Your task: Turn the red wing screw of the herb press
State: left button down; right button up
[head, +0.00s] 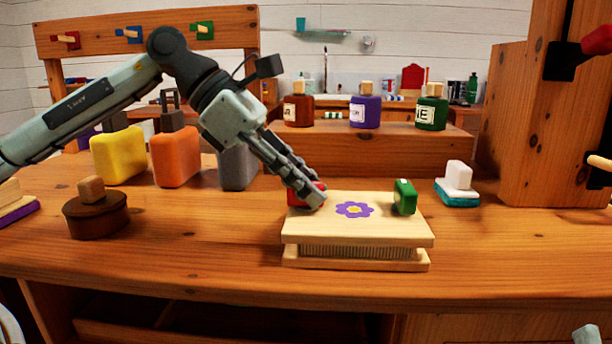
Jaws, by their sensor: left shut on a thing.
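The herb press (415,232) stands on the wooden workbench, in the middle of the head view. It has two light wooden boards with a ribbed layer between them and a purple flower on top. A green wing screw (405,197) stands at its right end. The red wing screw (294,199) is at its left end, mostly hidden behind my left gripper. My left gripper (317,199) reaches down from the upper left and is shut on the red wing screw. Only a small pale piece (587,334) at the lower right corner may be of my right arm; its gripper is not seen.
A round brown box (96,217) stands left of the press. Three labelled bottles (365,112) stand on a raised shelf. The bench front is clear.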

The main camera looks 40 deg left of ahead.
pick_arm(q)
jog(key=c, duration=1.4)
grip_release()
jog(key=v, duration=1.2)
